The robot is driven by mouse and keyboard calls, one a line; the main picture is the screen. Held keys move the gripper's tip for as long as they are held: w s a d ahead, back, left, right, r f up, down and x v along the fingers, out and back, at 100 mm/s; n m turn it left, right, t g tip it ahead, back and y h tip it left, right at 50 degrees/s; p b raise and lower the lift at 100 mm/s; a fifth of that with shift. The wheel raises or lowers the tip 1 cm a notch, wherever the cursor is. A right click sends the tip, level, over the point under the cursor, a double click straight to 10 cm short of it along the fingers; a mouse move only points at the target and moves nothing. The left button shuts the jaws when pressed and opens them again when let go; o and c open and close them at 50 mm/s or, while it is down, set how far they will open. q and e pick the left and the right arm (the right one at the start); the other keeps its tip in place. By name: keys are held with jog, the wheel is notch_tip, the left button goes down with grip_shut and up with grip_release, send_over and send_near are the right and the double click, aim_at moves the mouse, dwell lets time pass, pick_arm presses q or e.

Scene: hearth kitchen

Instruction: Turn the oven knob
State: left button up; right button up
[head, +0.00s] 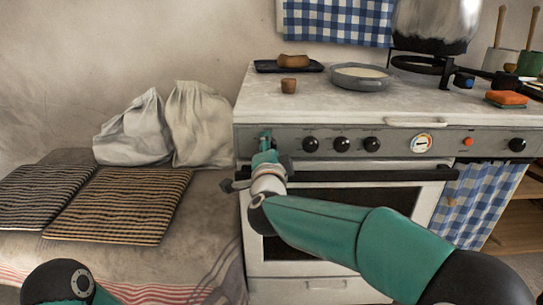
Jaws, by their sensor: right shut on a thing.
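The white oven (345,220) stands at the right with a grey control panel (400,140) along its upper front. My right gripper (265,146) is at the panel's left end, fingers pointing up and toward the panel. It is shut on the oven knob there, which the fingers mostly hide. Three black knobs (341,144) sit in a row to the right of it, clear of the gripper. My left gripper is out of view; only part of my left arm shows at the bottom left.
The dark oven door handle (380,175) runs just below and right of my right gripper. A dial (421,143), a red button (468,141) and another black knob (517,145) are farther right. A grey pan (361,83) stands on the top. Two sacks (198,125) stand on the bench at left.

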jog(key=shift+d+f+m+b, duration=0.2)
jog(key=shift+m+b, duration=0.15)
jog(key=shift+m, duration=0.35)
jog(key=o, duration=1.1)
jog(key=shift+o, duration=0.2)
jog(key=shift+r, duration=0.1)
jog(key=shift+a, duration=0.1)
jog(key=shift+s, duration=0.1)
